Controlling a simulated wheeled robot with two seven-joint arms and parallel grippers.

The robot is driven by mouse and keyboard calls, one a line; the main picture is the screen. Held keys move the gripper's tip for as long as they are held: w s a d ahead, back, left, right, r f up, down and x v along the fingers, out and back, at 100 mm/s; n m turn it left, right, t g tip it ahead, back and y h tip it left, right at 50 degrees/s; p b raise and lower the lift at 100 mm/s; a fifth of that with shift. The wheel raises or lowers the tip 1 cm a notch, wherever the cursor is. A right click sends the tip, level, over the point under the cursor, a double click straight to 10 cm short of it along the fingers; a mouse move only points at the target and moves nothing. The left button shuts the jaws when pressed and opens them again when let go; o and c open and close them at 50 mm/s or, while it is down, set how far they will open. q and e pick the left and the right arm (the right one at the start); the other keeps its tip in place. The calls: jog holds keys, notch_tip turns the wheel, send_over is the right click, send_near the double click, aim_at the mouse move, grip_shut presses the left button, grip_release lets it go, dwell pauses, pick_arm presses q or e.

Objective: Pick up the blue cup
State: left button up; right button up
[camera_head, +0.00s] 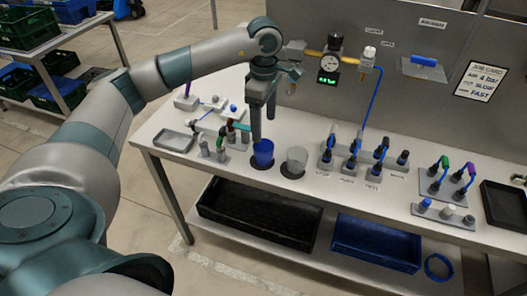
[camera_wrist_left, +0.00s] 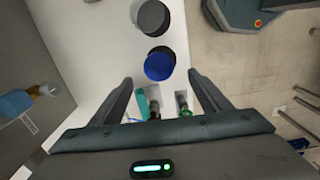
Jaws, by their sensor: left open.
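The blue cup (camera_head: 263,156) stands upright on the white workbench (camera_head: 318,200), on a dark round spot. It also shows in the left wrist view (camera_wrist_left: 159,66), seen from above with its open mouth up, ahead of the fingertips. My left gripper (camera_head: 263,130) points down over the bench, just above and behind the cup, and one finger overlaps the cup's rim in the head view. In the left wrist view the gripper's fingers (camera_wrist_left: 158,84) are apart with nothing held between them. My right gripper is not in either view.
A grey cup (camera_head: 295,162) stands close to the right of the blue cup. Small upright fittings (camera_head: 213,150) stand close on its left. Several black connectors (camera_head: 352,150) stand farther right. A grey back panel (camera_head: 400,100) with a gauge (camera_head: 330,63) rises behind the bench.

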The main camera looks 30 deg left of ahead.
pick_arm(q)
jog(key=p, duration=0.2)
send_near(263, 152)
jog(key=shift+s+d+f, duration=0.25)
jog(key=shift+s+d, duration=0.25)
jog(key=shift+s, duration=0.15)
jog(key=shift+s+d+f, duration=0.25)
jog(key=shift+s+d, duration=0.25)
jog(key=shift+s, duration=0.1)
jog(key=shift+f, duration=0.45)
jog(key=shift+a+f+p, duration=0.1)
jog(key=shift+f+p, duration=0.7)
jog(key=shift+p, duration=0.3)
notch_tip(263, 152, down, 3)
jog(key=shift+w+r+p, duration=0.1)
jog(key=shift+p, duration=0.55)
jog(key=shift+f, duration=0.35)
